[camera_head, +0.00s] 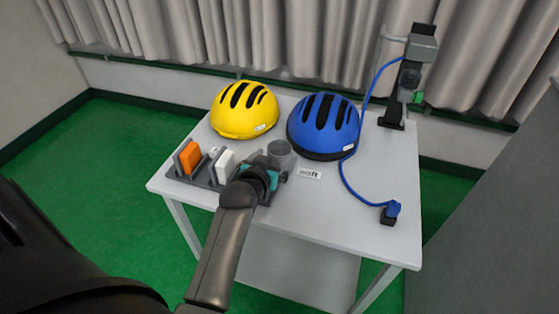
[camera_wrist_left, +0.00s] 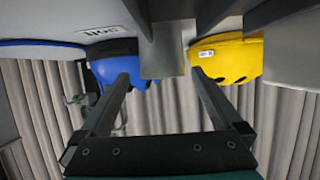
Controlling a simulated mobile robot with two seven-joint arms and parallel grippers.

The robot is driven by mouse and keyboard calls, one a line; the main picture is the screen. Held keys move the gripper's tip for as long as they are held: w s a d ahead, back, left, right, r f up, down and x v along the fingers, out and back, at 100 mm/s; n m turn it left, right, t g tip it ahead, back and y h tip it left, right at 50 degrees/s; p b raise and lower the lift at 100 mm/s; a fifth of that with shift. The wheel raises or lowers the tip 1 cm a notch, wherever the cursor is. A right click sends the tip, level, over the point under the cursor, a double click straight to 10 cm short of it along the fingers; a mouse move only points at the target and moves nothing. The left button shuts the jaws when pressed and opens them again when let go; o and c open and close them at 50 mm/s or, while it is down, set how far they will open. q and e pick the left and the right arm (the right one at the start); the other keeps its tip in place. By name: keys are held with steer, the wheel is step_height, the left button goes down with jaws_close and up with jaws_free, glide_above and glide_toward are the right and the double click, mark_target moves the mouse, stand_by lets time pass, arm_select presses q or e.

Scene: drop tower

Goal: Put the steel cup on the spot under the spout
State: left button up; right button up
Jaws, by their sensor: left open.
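A grey cylinder (camera_head: 281,153), which looks like the steel cup, stands on the table at the right end of a grey rack. My left gripper (camera_head: 274,172) is just in front of it, and my wrist hides part of the rack. In the left wrist view, which is upside down, the gripper (camera_wrist_left: 161,76) is open. A grey shape (camera_wrist_left: 170,50), probably the cup, shows between and beyond its fingertips; I cannot tell whether they touch. I cannot make out a spout or a marked spot. My right gripper is not in view.
A yellow helmet (camera_head: 245,110) and a blue helmet (camera_head: 323,127) stand behind on the white table (camera_head: 330,215). The rack holds an orange block (camera_head: 190,157) and a white block (camera_head: 225,166). A dark tower (camera_head: 410,80) stands back right; its blue cable (camera_head: 349,187) reaches a dark box (camera_head: 389,214).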

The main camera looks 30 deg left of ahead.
mark_target(283, 146)
arm_select(q)
steer(key=shift+a+r+b+x, duration=0.15)
steer(key=shift+b+x, duration=0.3)
steer(key=shift+x, duration=0.85)
steer(key=shift+a+r+b+x, duration=0.15)
steer(key=shift+b+x, duration=0.3)
steer(key=shift+x, duration=0.85)
steer(key=shift+d, duration=0.1)
steer(key=c, duration=1.4)
steer(key=shift+o, duration=0.2)
steer(key=shift+r, duration=0.15)
